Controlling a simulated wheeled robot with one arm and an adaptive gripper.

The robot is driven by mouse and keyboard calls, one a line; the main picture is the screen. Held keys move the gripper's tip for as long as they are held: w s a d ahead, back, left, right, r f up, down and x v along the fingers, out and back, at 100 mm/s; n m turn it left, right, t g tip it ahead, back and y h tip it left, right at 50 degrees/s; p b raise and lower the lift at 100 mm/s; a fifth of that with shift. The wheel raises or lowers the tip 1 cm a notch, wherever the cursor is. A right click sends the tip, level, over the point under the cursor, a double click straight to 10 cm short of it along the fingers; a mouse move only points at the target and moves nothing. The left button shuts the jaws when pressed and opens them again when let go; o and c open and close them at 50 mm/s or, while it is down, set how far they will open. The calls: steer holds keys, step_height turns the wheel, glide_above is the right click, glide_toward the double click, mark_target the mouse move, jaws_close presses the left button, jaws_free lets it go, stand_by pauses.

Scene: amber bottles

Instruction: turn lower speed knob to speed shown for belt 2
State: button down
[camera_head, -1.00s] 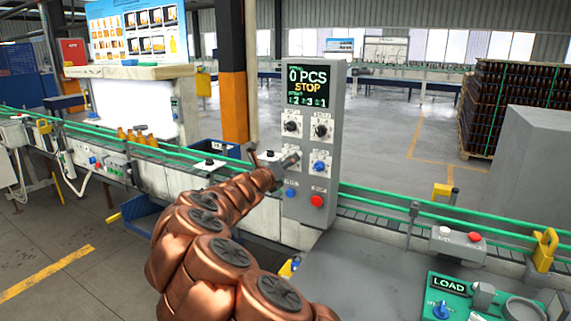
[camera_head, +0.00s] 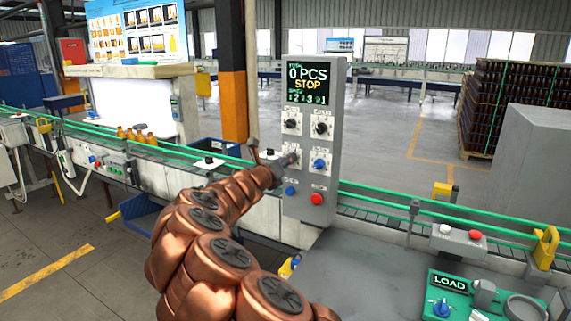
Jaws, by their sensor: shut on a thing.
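Two black knobs sit in the upper row, the left one (camera_head: 291,124) and the right one (camera_head: 321,128). A blue knob (camera_head: 319,164) sits at the lower right. My gripper (camera_head: 288,161) is at the lower left plate of the panel, shut on the knob there. The gripper and arm hide most of that knob, so its pointer setting does not show.
A blue button (camera_head: 291,190) and a red button (camera_head: 317,198) sit just below my gripper. The green-railed conveyor (camera_head: 390,209) runs past the panel. A LOAD box (camera_head: 448,282) and a small button box (camera_head: 460,238) are at the right.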

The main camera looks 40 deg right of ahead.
steer(key=shift+s+m+b, duration=0.2)
steer(key=shift+m+b, duration=8.85)
steer(key=shift+m, duration=0.25)
steer(key=shift+d, duration=0.1)
steer(key=c, duration=0.8)
jaws_free()
steer(key=v, duration=1.2)
